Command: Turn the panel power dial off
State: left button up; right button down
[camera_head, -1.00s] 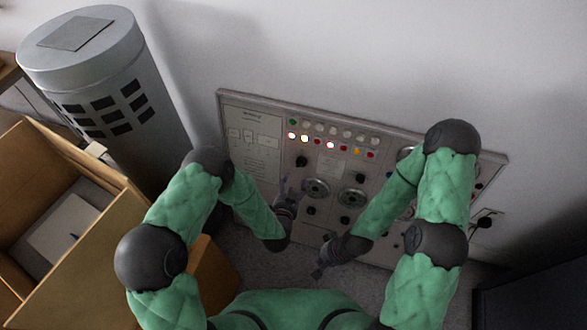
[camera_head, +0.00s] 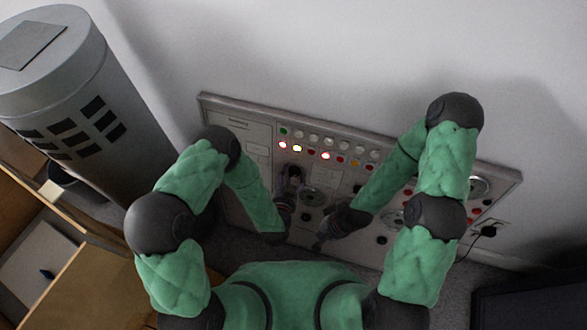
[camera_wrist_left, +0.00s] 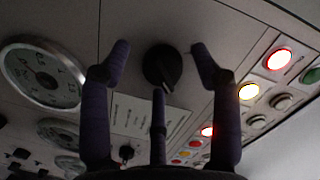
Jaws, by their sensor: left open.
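The control panel (camera_head: 235,128) leans against the wall. On it, a black dial (camera_wrist_left: 162,66) with a light pointer mark sits in the left wrist view. It shows partly in the head view (camera_head: 296,169), behind my left gripper. My left gripper (camera_head: 292,182) is open at the panel. In the left wrist view, two purple fingertips (camera_wrist_left: 160,58) stand on either side of the dial with gaps, and a third finger rises just below it. I cannot tell how near they are in depth. My right gripper (camera_head: 321,242) is low before the panel; its fingers are too small to read.
Lit indicator lamps (camera_head: 297,148) and round gauges (camera_wrist_left: 42,75) lie near the dial. A grey cylinder (camera_head: 65,95) and a cardboard box (camera_head: 90,285) stand at the left. A plug with a cable (camera_head: 488,231) is at the right.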

pick_arm(q)
jog(key=c, duration=1.1)
